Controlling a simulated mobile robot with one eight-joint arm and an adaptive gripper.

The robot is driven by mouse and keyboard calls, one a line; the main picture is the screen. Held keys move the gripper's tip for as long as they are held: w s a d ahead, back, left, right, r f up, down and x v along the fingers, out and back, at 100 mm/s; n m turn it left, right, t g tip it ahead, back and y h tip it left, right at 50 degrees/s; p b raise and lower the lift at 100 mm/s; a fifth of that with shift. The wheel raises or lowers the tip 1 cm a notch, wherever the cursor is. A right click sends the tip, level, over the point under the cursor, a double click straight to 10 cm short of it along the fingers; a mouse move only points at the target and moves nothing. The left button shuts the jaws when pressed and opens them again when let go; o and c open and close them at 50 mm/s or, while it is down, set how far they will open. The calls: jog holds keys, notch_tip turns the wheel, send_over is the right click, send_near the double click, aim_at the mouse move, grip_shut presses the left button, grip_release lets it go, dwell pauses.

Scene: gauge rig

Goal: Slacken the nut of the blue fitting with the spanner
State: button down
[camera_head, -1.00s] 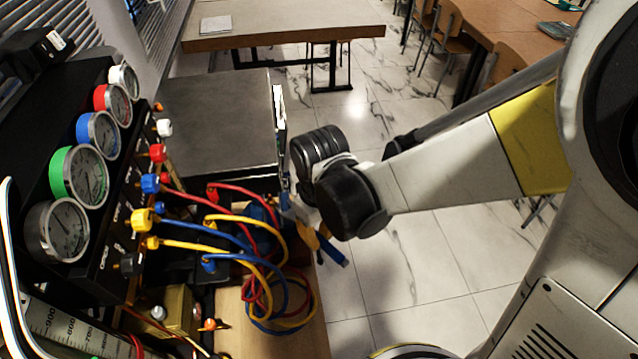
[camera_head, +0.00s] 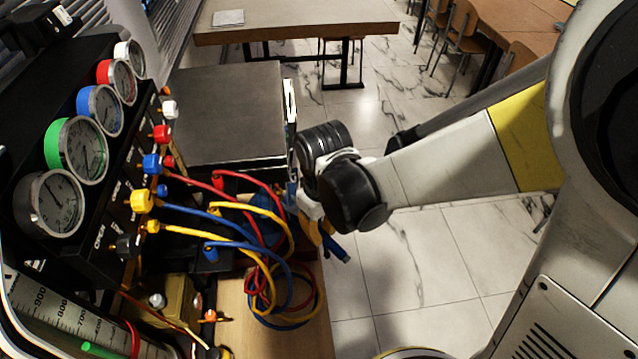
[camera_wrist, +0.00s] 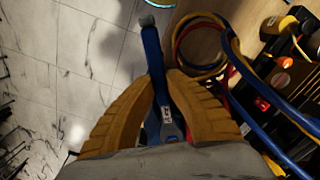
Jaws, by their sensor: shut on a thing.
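My gripper (camera_head: 322,232) is at the right edge of the rig, beyond the hoses. In the wrist view its two yellow ribbed fingers (camera_wrist: 163,88) are closed on a blue-handled tool, which I take as the spanner (camera_wrist: 152,52). Its blue handle runs up the picture to a grey end, and a metal part shows between the fingers. A blue fitting (camera_head: 152,163) is on the black panel, well left of my gripper. Another blue piece (camera_head: 211,250) stands lower among the hoses; I cannot tell which has the nut.
Red, blue and yellow hoses (camera_head: 283,310) loop between panel and gripper, over a wooden board (camera_head: 235,325). Round gauges (camera_head: 50,204) line the panel at left. A grey-topped box (camera_head: 225,115) stands behind. Open tiled floor (camera_head: 425,265) lies to the right.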

jog(key=shift+a, duration=0.1)
dwell(0.6)
jog(key=shift+w+a, duration=0.65)
jog(key=shift+w, duration=0.25)
jog(key=shift+w+a+b, duration=0.6)
jog(key=shift+w, duration=0.2)
dwell(1.3)
dwell(0.5)
jog(key=shift+w+d+n, duration=0.95)
jog(key=shift+n, duration=0.35)
jog(key=shift+w+d+n+b, duration=0.3)
jog(key=shift+w+d+n, duration=0.15)
jog(key=shift+w+n, duration=0.3)
jog(key=shift+w+d+n+b, duration=0.35)
jog(key=shift+w+n, duration=0.25)
jog(key=shift+n, duration=0.25)
dwell(0.9)
